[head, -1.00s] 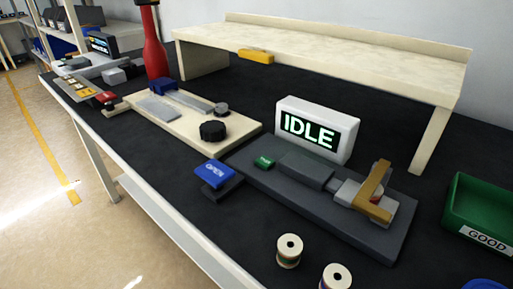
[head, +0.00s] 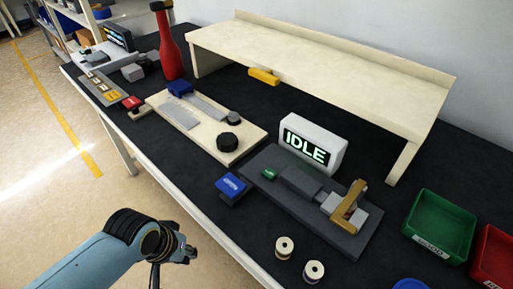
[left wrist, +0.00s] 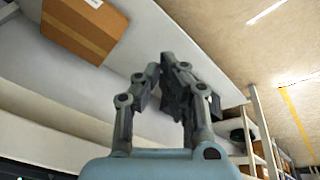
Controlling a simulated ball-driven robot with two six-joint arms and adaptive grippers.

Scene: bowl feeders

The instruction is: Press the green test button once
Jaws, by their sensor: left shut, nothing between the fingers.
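The small green button (head: 269,174) sits at the left end of a dark grey test plate (head: 350,243) on the black bench top. A white display box (head: 313,128) behind the plate reads IDLE. My left gripper (head: 188,255) is at the lower left in the head view, off the bench's front edge and well apart from the button. In the left wrist view its fingers (left wrist: 174,78) are together and empty. The button does not show in the left wrist view. My right gripper is not in view.
A blue button block (head: 231,187) stands just left of the plate, with a yellow-brown clamp (head: 349,208) on the plate's right end. Two spools (head: 284,248) stand in front. A green bin (head: 440,226) and red bin are at right. A raised shelf (head: 320,62) spans the back.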

